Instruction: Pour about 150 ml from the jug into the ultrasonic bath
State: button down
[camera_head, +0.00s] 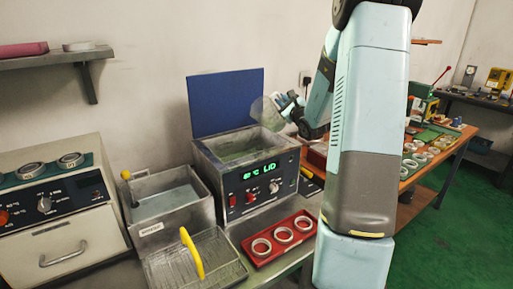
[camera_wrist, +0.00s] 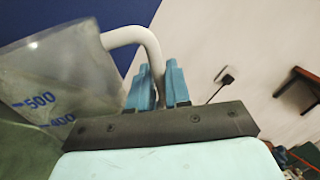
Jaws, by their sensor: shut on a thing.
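The jug (camera_head: 268,113) is translucent, with blue 500 and 400 marks that show in the wrist view (camera_wrist: 55,85). My gripper (camera_head: 295,110) is shut on the jug's white handle, which passes between the blue fingers (camera_wrist: 160,85) in the wrist view. The jug is held above the right rear part of the ultrasonic bath (camera_head: 233,182) and looks tilted. The bath's blue lid (camera_head: 226,102) stands open behind it, and greenish liquid shows inside. Its display reads "°C LID". I cannot make out the jug's liquid level or any stream.
A sink-like tank (camera_head: 150,222) and a drain rack (camera_head: 195,262) with a yellow handle are left of the bath. A red tray (camera_head: 280,240) with three rings lies in front. A grey shelf (camera_head: 45,60) is at upper left. A bench with more rings is at right.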

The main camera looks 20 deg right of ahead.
jog(key=shift+f, duration=0.1)
jog(key=shift+d+f+m, duration=0.25)
jog(key=shift+f+m, duration=0.2)
jog(key=shift+m, duration=0.05)
jog(key=shift+w+d+f+m+b, duration=0.15)
jog(key=shift+d+m+b, duration=0.2)
jog(key=shift+m, duration=0.15)
jog(key=shift+w+d+f+m+b, duration=0.15)
jog(key=shift+d+m+b, duration=0.15)
jog(key=shift+m, duration=0.2)
jog(key=shift+w+d+f+m+g+h+b, duration=0.2)
jog(key=shift+d+f+m+b, duration=0.3)
jog(key=shift+m, duration=0.45)
jog(key=shift+w+d+f+m+g+b, duration=0.1)
jog(key=shift+d+f+m+g+b, duration=0.15)
jog(key=shift+f+m, duration=0.5)
jog(key=shift+w+d+f+m+g+h+b, duration=0.1)
jog(key=shift+d+f+m+g+b, duration=0.25)
jog(key=shift+m, duration=0.75)
jog(key=shift+d+f, duration=0.1)
